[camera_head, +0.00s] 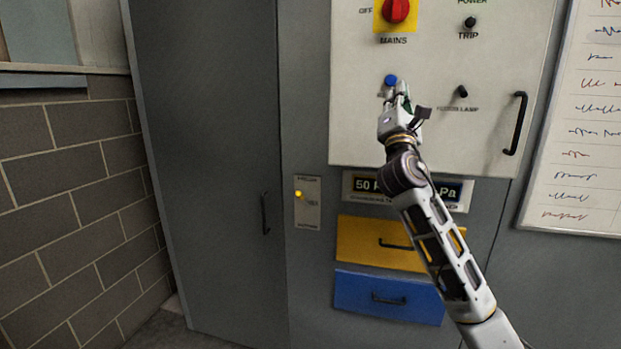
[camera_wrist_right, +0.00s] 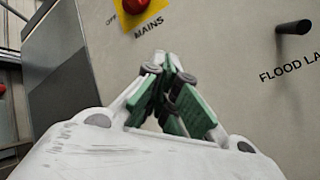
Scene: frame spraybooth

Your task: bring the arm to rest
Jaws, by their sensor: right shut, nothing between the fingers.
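My right arm comes in from the lower right in the head view. Its gripper (camera_head: 401,92) is in front of the pale control panel (camera_head: 440,60), just below and right of a blue button (camera_head: 390,80). Whether the fingertips touch the panel, I cannot tell. The right wrist view shows the gripper (camera_wrist_right: 165,75) with its green-padded fingers closed together and nothing between them. There the blue button does not show. The left gripper does not show in either view.
The panel carries a red mains knob (camera_head: 396,10), a trip switch (camera_head: 470,22), a flood lamp switch (camera_head: 462,91) and a black handle (camera_head: 515,123). Below are a yellow drawer (camera_head: 360,240) and a blue drawer (camera_head: 360,288). A whiteboard (camera_head: 585,130) hangs at right.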

